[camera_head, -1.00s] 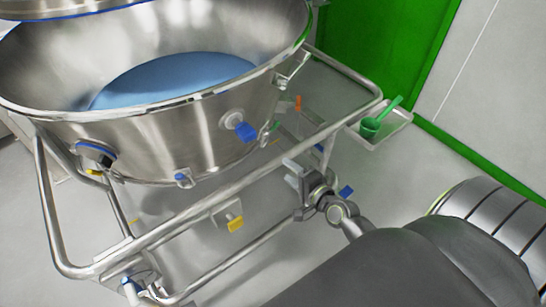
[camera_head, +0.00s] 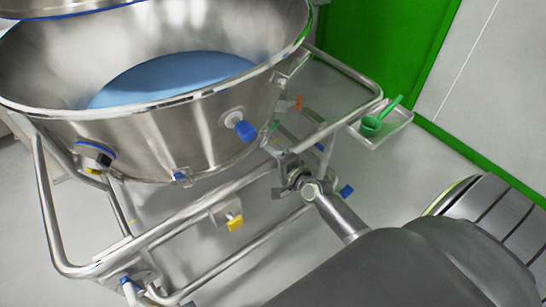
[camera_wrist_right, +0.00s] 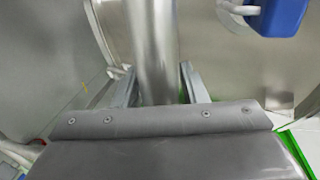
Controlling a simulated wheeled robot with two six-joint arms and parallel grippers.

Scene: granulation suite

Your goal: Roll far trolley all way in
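The trolley is a tubular steel frame (camera_head: 165,232) carrying a large steel bowl (camera_head: 190,125) with blue material (camera_head: 175,78) inside. It fills the left and middle of the head view. In the right wrist view, the rail (camera_wrist_right: 154,50) runs between the two fingers of the gripper (camera_wrist_right: 160,88). The fingers look apart, one on each side of the rail; firm contact is not evident. My left gripper is out of view.
A small side tray (camera_head: 388,132) with a green scoop (camera_head: 373,124) sits at the frame's right side. A green door or panel (camera_head: 385,45) and a pale wall (camera_head: 490,95) stand behind. Blue fittings (camera_head: 245,130) project from the bowl.

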